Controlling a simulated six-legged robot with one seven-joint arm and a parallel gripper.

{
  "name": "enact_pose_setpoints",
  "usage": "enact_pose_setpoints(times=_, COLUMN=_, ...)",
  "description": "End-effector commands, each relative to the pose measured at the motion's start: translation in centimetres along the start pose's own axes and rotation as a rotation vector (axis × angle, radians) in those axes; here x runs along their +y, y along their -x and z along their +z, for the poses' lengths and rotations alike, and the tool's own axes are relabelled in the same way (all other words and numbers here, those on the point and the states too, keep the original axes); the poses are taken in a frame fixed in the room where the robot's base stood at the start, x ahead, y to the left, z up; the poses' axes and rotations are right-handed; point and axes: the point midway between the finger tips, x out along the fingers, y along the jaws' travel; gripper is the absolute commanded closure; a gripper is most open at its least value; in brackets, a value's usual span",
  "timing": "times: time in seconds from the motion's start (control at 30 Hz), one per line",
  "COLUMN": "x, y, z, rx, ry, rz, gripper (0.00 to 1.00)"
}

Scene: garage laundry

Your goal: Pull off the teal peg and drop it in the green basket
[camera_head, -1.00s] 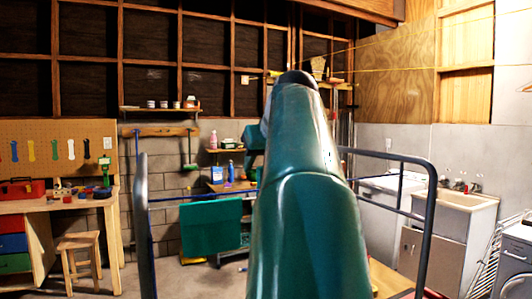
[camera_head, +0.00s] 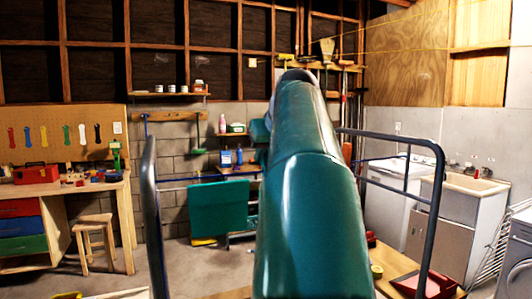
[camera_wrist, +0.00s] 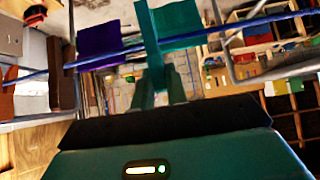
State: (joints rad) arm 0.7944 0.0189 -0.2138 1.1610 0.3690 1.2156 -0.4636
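In the wrist view, a long narrow teal piece (camera_wrist: 149,35), which looks like the teal peg, stands upright at the middle and crosses the blue line (camera_wrist: 220,34). My gripper (camera_wrist: 160,85) reaches up from the bottom, its short teal fingers right at the lower end of that piece. Similar colours blend there, so I cannot tell whether the fingers clasp it. A purple cloth (camera_wrist: 98,45) and a teal cloth (camera_wrist: 178,24) hang by the line; the teal cloth also shows in the head view (camera_head: 217,208). My arm hides the gripper in the head view. I cannot make out a green basket.
Dark rack posts (camera_head: 152,220) flank my arm. A workbench (camera_head: 70,187) and stool (camera_head: 95,240) stand left. A sink (camera_head: 470,183) and white appliance (camera_head: 390,190) stand right. Floor shows between the stool and the teal cloth.

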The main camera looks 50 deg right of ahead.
Motion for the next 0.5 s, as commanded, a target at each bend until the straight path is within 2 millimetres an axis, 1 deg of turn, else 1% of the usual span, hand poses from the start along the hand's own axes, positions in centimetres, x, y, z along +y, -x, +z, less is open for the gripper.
enact_pose_setpoints(times=0.27, x=0.00, y=0.17, z=-0.04, rx=0.002, ry=-0.001, rz=0.000, gripper=1.00)
enact_pose_setpoints(times=0.5, x=0.03, y=0.75, z=-0.74, rx=0.002, ry=0.000, rz=0.000, gripper=1.00)
